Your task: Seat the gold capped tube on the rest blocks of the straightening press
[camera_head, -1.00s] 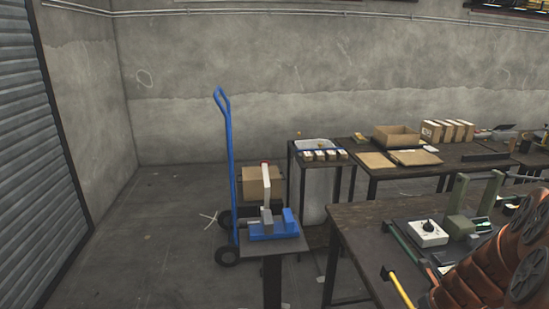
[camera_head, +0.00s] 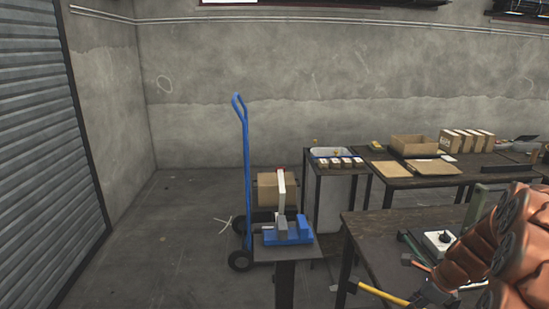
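I cannot make out the gold capped tube in this view. A small press-like machine (camera_head: 287,236) with a blue base and an upright white lever stands on a dark pedestal left of centre. A green machine (camera_head: 482,196) on the near bench at right is mostly hidden behind my copper-coloured arm. I cannot tell which of these is the straightening press, and no rest blocks can be made out.
The near bench (camera_head: 385,232) carries a yellow-handled hammer (camera_head: 380,293) and a white box with a black knob (camera_head: 437,241). A blue hand truck (camera_head: 245,175) with a carton stands behind the pedestal. Back tables hold cardboard boxes (camera_head: 467,141). Floor at left is clear.

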